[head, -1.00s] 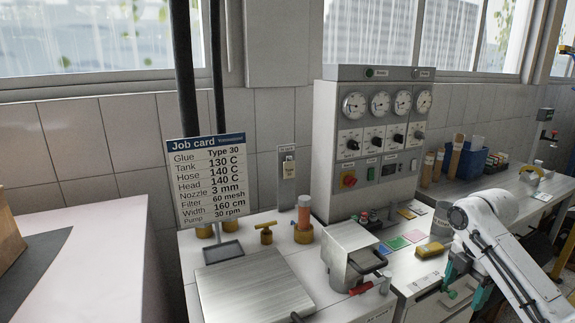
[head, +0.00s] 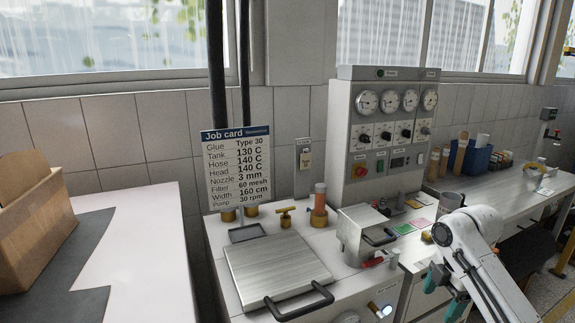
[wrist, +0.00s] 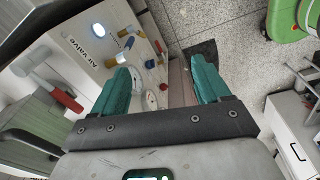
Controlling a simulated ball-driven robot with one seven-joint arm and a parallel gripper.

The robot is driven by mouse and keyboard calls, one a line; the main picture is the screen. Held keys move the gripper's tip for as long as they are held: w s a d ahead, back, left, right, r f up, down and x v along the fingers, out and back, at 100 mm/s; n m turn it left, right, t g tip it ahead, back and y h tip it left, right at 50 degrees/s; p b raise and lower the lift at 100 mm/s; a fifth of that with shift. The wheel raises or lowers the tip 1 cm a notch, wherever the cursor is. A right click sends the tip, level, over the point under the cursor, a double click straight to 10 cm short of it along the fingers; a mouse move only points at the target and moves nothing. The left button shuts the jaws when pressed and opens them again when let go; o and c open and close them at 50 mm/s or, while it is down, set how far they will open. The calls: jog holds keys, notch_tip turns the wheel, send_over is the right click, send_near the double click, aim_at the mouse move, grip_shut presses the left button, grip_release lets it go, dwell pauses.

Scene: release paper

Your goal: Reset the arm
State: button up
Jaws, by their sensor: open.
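My arm is at the lower right of the head view, folded downward beside the bench front. My gripper (head: 441,290) shows there with teal fingers pointing down. In the wrist view my gripper (wrist: 163,88) is open, its two teal fingers apart with nothing between them. Behind the fingers is a white panel (wrist: 83,45) lettered "Air valve", with a lit round button, gauges and blue, yellow and red fittings. The speckled floor (wrist: 225,25) shows beyond it.
The bench holds a metal lid (head: 275,268) with a black handle, a job card (head: 237,165) and a gauge cabinet (head: 385,135). A cardboard box (head: 38,225) stands on the left table. In the wrist view a red-handled hammer-like tool (wrist: 58,92) is left of my gripper.

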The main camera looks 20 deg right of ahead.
jog(key=s+a+f+m+y, duration=0.1)
jog(key=s+a+f+m, duration=0.2)
jog(key=a, duration=0.5)
jog(key=s+a+f+m+t, duration=0.1)
jog(key=a+f+m, duration=0.1)
jog(key=a+f, duration=0.45)
jog(key=s+a+f+m+y, duration=0.1)
jog(key=a+f+m, duration=0.15)
jog(key=a, duration=0.65)
jog(key=s+a+f+m, duration=0.2)
jog(key=s, duration=0.4)
jog(key=s+a+f+m, duration=0.1)
jog(key=s+f+m, duration=0.15)
jog(key=s, duration=0.25)
jog(key=s+d+m+g+h, duration=0.1)
jog(key=s+d+m+h, duration=0.2)
jog(key=s, duration=0.9)
jog(key=shift+s+d+m, duration=0.25)
jog(key=shift+d+m, duration=0.2)
jog(key=shift+m, duration=0.45)
